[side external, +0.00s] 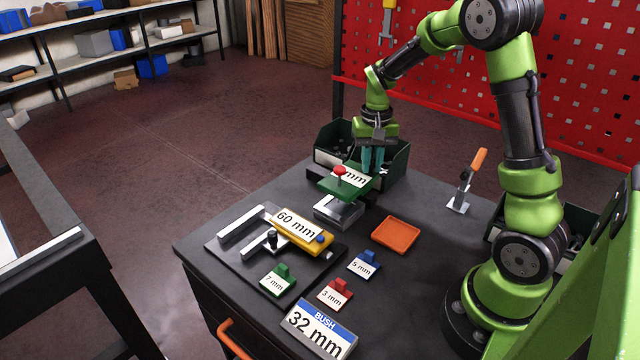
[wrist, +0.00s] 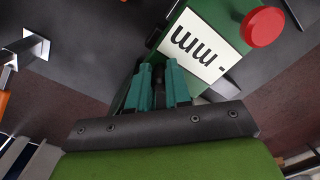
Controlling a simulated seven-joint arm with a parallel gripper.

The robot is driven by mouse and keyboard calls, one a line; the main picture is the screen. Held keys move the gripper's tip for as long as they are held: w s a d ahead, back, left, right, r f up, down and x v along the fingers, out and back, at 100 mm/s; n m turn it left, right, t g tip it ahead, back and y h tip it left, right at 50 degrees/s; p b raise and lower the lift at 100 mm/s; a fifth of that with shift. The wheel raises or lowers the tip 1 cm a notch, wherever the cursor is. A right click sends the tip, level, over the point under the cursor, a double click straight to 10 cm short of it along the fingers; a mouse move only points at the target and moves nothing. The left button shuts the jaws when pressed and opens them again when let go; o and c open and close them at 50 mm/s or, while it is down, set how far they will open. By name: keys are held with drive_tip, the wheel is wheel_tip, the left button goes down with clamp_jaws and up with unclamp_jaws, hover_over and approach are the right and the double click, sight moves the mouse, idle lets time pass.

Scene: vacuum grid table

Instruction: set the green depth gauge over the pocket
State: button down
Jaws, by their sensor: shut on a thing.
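The green depth gauge (side external: 332,187) has a red knob and a white label, partly hidden, that ends in "mm". My gripper (side external: 372,160) is shut on it, and the teal fingers grip its end in the wrist view (wrist: 163,78). The gauge (wrist: 195,45) is held roughly level, over or just behind the silver metal block (side external: 338,213). I cannot tell if it touches the block. The pocket itself is not clearly visible.
A yellow "60 mm" gauge (side external: 298,230) lies on a dark fixture plate (side external: 230,254) to the left. Small green (side external: 278,281), red (side external: 334,295) and blue (side external: 364,265) tagged pieces sit in front. An orange tray (side external: 396,235), toggle clamp (side external: 460,200) and dark green bin (side external: 335,135) stand around.

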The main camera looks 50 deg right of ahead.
drive_tip(key=shift+s, duration=0.35)
drive_tip(key=c, duration=1.1)
unclamp_jaws()
drive_tip(key=shift+o, duration=0.2)
drive_tip(key=shift+w+r, duration=0.1)
drive_tip(key=shift+r, duration=0.3)
wheel_tip(320, 180, up, 16)
